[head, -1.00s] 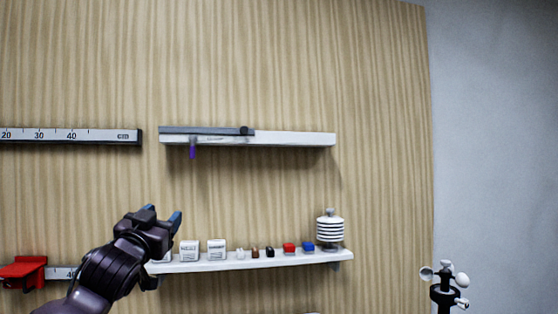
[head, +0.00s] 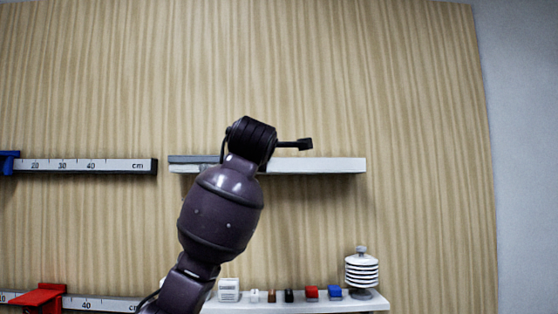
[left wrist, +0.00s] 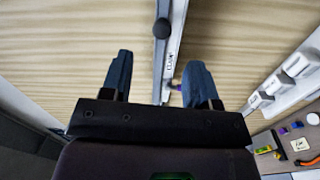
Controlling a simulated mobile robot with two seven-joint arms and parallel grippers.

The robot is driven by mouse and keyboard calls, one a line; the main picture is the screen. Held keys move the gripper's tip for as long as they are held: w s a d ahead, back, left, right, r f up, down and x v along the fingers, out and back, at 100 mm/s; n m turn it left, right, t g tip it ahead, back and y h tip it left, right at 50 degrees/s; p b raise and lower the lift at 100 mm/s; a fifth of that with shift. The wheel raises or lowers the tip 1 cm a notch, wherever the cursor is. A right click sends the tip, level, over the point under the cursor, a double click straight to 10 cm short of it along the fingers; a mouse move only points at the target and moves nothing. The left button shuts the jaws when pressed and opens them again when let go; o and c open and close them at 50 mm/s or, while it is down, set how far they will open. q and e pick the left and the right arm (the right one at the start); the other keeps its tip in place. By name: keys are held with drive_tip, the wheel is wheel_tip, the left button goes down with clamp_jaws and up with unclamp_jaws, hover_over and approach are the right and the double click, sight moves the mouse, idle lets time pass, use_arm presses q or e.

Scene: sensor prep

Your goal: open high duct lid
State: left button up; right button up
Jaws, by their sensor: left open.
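The high duct (head: 325,165) is a long white bar on the wooden wall. Its dark grey lid (head: 195,159) shows at the left end; my left arm hides the lid's right part and knob in the head view. In the left wrist view the round dark knob (left wrist: 161,28) sits on the duct strip, above and between my fingertips. My left gripper (left wrist: 158,62) is open, one blue finger on each side of the strip, with nothing visibly held. A small purple piece (left wrist: 175,88) shows near the right finger. My right gripper is out of view.
Below, a white shelf (head: 300,302) holds small coloured blocks, white boxes and a ribbed white shield (head: 362,268). A ruler rail (head: 85,166) with a blue slider (head: 9,162) lies left of the duct. A red slider (head: 40,297) is lower left. The wall above is clear.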

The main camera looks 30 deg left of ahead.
use_arm(q)
drive_tip(key=shift+n, duration=0.8)
drive_tip(key=shift+s+a+p+x, duration=0.15)
drive_tip(key=shift+p+x, duration=0.8)
drive_tip(key=shift+x, duration=1.7)
drive_tip(key=shift+s+a+p+x, duration=0.2)
drive_tip(key=shift+p+x, duration=0.75)
drive_tip(key=shift+x, duration=1.7)
drive_tip(key=shift+w+f, duration=0.1)
drive_tip(key=shift+f, duration=0.1)
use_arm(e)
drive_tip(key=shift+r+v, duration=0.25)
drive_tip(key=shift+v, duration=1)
use_arm(q)
drive_tip(key=shift+c, duration=0.5)
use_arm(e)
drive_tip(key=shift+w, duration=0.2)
use_arm(q)
clamp_jaws()
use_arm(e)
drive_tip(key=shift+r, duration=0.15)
